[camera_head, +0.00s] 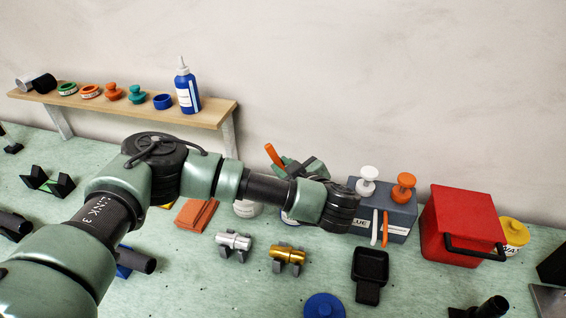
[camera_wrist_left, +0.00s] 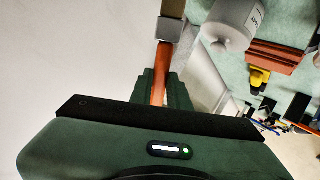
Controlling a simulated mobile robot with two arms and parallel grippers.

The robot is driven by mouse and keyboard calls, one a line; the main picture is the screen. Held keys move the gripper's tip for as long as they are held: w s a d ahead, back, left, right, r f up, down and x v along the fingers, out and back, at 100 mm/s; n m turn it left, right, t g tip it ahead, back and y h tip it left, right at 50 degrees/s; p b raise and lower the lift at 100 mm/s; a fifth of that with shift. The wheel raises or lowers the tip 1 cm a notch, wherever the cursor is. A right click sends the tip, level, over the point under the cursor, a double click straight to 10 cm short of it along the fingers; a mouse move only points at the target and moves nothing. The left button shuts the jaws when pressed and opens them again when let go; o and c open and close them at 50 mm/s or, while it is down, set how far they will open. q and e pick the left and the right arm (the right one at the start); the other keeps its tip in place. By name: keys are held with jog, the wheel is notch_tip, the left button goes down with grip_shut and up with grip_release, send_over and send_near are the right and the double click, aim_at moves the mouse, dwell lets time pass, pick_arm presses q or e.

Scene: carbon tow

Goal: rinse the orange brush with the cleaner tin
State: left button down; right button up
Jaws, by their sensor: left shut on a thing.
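My left gripper (camera_head: 302,168) is shut on the orange brush (camera_head: 273,154), above the back of the bench. The handle's end sticks up past the fingers in the head view; the rest is hidden by the gripper and arm. In the left wrist view the orange brush (camera_wrist_left: 160,72) runs from the fingers to a grey metal ferrule, and its bristle end is cut off at the top edge. A whitish tin (camera_wrist_left: 232,22) lies beside the ferrule there, apart from it. In the head view that whitish tin (camera_head: 247,209) is partly hidden behind my arm. My right gripper is out of view.
A blue-grey box (camera_head: 402,217) with white and orange stamps stands right of my gripper, beside a red box (camera_head: 461,222) and a yellow-lidded tin (camera_head: 514,233). Brown blocks (camera_head: 197,214) lie left of the whitish tin. A shelf (camera_head: 120,111) holds small items and a blue bottle (camera_head: 187,90).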

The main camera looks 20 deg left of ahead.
pick_arm(q)
notch_tip(320, 180, down, 6)
jog(key=b, duration=0.4)
jog(key=shift+b, duration=0.35)
jog(key=shift+a+r, duration=0.1)
jog(key=shift+a, duration=0.5)
jog(key=shift+b, duration=0.6)
jog(key=shift+d+b, duration=0.6)
jog(key=shift+d, duration=0.6)
